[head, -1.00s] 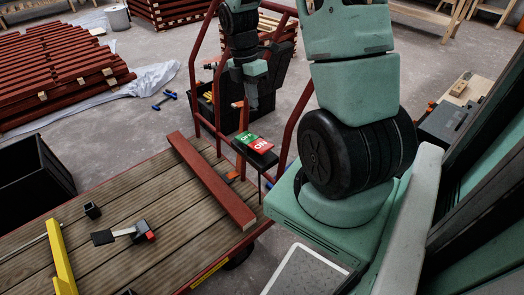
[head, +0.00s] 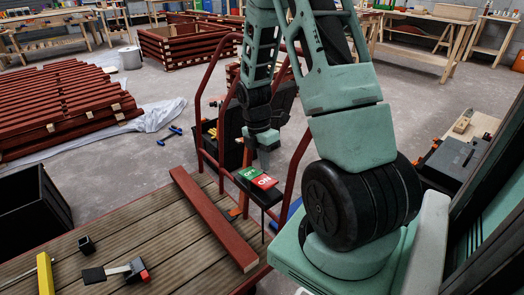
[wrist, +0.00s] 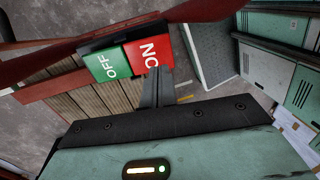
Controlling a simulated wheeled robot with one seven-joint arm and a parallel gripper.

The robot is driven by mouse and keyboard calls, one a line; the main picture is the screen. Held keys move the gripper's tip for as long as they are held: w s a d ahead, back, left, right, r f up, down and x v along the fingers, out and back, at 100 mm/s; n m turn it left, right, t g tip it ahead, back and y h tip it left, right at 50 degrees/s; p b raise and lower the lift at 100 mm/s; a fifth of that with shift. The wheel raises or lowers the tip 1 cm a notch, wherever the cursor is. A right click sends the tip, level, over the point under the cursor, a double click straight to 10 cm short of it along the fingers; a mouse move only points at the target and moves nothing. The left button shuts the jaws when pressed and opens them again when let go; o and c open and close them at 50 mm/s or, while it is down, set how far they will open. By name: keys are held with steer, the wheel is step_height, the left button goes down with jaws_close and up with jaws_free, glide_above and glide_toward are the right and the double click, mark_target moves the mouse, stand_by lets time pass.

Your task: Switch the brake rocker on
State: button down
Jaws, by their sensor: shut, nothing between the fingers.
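The brake rocker (head: 258,178) has a green OFF half and a red ON half. It sits on a dark box on the cart's dark red rail. It also shows in the wrist view (wrist: 126,60), with the red ON half nearer my fingers. I cannot tell which half is pressed down. My gripper (head: 264,166) is shut and empty, pointing down just above and behind the rocker in the head view. In the wrist view its dark fingers (wrist: 158,88) reach close to the end of the ON half; I cannot tell whether they touch it.
The cart's plank deck (head: 130,235) holds a long red batten (head: 212,218), a brush (head: 115,271) and a yellow bar (head: 45,275). Dark red tube rails (head: 200,100) stand around the rocker. Stacked red battens (head: 60,110) lie on the floor behind.

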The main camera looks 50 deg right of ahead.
mark_target(270, 184)
steer(key=shift+b+x, duration=0.6)
steer(key=shift+x, duration=1.75)
steer(key=shift+s+p, duration=0.1)
steer(key=shift+p, duration=0.25)
steer(key=shift+s+a+p, duration=0.1)
steer(key=shift+s+p, duration=0.05)
steer(key=shift+p, duration=0.35)
steer(key=shift+s+a+f+p, duration=0.1)
steer(key=shift+s+f+p, duration=0.15)
steer(key=shift+p, duration=0.4)
steer(key=shift+p+x, duration=0.7)
steer(key=shift+x, duration=0.35)
steer(key=shift+s, duration=0.15)
